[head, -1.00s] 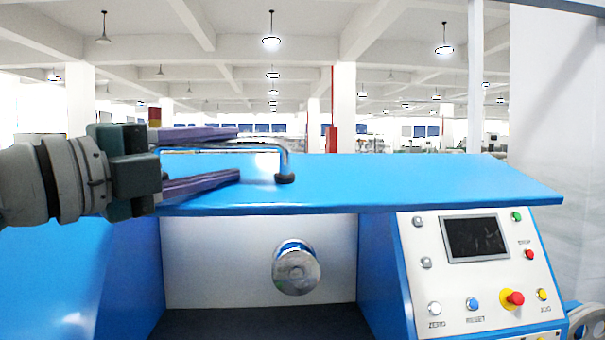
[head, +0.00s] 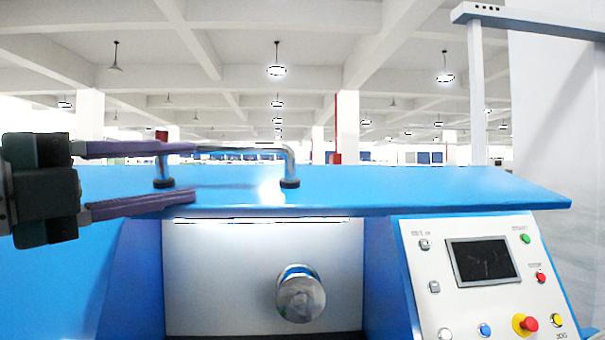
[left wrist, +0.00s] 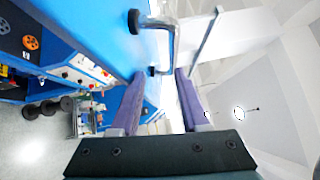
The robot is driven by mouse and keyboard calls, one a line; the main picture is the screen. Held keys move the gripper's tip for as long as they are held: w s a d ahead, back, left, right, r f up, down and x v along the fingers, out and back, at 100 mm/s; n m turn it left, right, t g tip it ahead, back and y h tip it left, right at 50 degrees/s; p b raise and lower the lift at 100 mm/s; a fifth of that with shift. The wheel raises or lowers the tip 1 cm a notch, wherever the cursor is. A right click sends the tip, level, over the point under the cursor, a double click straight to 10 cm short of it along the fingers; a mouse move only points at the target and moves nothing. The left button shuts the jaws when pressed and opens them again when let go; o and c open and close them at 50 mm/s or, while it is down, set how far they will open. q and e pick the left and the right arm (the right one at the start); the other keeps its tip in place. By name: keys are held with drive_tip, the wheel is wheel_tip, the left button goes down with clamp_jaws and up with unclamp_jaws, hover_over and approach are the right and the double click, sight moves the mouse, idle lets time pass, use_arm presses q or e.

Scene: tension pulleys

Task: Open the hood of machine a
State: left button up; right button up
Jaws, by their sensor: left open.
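The blue hood (head: 420,187) of the machine spans the middle of the head view, above an opening with a round metal spool (head: 300,293). A silver bar handle (head: 245,149) stands on it on two black feet. My left gripper (head: 194,171) comes in from the left with its purple fingers open. The handle's left post shows between the fingers; contact cannot be told. In the left wrist view, the handle (left wrist: 172,40) runs up from between the fingertips (left wrist: 160,74). My right gripper is not in view.
A control panel (head: 482,262) with a screen and several buttons is at the lower right. In the left wrist view, another blue machine (left wrist: 70,60) and grey floor show at left.

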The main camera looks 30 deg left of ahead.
use_arm(q)
drive_tip(key=shift+s, duration=0.1)
drive_tip(key=r+p+v, duration=0.1)
drive_tip(key=p+v, duration=0.6)
drive_tip(key=v, duration=0.4)
drive_tip(key=shift+f+p, duration=0.3)
drive_tip(key=shift+f, duration=0.1)
idle(0.3)
drive_tip(key=shift+s, duration=0.15)
idle(0.5)
